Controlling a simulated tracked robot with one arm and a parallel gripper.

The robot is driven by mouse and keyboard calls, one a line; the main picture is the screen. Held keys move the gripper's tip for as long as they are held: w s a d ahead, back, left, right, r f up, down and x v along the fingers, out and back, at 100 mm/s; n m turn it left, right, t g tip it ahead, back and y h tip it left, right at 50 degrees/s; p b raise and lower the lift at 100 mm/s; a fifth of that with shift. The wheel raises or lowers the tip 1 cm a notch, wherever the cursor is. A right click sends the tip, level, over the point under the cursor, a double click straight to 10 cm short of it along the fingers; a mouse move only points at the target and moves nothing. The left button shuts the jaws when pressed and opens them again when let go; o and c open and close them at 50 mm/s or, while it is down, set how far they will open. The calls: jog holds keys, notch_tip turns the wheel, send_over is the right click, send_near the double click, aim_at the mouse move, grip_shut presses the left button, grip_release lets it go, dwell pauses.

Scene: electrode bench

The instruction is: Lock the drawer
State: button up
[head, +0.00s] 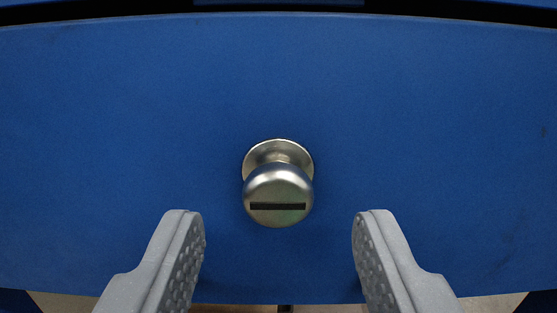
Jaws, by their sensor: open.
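A blue drawer front (120,130) fills most of the head view. A round metal knob (278,190) sticks out from its middle on a round base plate. A dark slot-like mark runs level across the knob's face. My gripper (279,225) is open, with one grey finger to the lower left of the knob and one to the lower right. Neither finger touches the knob, and nothing is between the fingers in front of it. How deep the fingers are relative to the knob is hard to tell.
A dark gap (110,10) runs along the drawer's top edge, with more blue surface above it. Below the drawer's bottom edge a strip of light brown surface (75,303) shows. The drawer front around the knob is clear.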

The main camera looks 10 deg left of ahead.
aim_at(278, 174)
jog(key=shift+x, duration=1.35)
